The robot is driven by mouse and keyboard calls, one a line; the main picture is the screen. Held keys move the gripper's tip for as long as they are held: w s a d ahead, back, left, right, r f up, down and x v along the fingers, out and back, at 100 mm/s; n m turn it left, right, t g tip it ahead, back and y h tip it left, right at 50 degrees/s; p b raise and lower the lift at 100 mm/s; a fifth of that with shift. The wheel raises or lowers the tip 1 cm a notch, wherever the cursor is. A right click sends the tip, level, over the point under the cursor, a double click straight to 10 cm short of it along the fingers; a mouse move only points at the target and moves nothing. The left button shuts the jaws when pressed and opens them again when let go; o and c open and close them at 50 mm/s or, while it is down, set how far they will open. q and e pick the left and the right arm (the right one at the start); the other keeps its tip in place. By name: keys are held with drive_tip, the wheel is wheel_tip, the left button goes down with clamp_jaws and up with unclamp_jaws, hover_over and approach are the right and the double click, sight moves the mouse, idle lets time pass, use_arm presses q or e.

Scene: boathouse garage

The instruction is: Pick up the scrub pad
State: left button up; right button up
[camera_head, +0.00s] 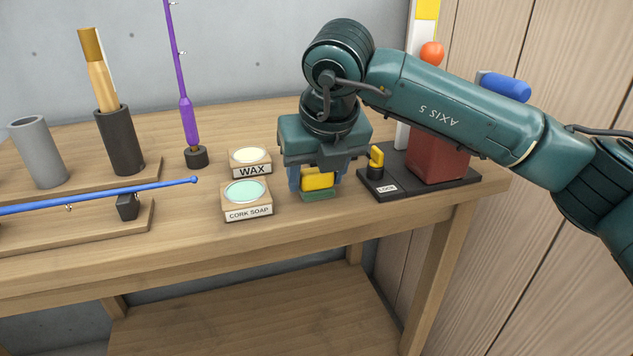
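What looks like the scrub pad (319,195) is a small green piece low at the front of the wooden bench, right of the cork soap tin. It is directly below my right gripper (318,182), which points straight down over it. A yellow block shows between the gripper's blue-grey sides, just above the green. I cannot tell whether this yellow is part of the pad or of the gripper. The gripper's body hides the pad's far side, and whether its fingers grip the pad is not clear. My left gripper is out of view.
The wax tin (250,160) and cork soap tin (247,200) stand close on the left. A black base (430,187) with a yellow lock knob (376,158) and red block (438,160) is close on the right. Fishing rods and holders occupy the left side.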

sight(316, 170)
drive_tip(key=c, duration=0.6)
wheel_tip(316, 170, up, 10)
drive_tip(key=shift+r+p, duration=0.1)
drive_tip(key=shift+p, duration=0.65)
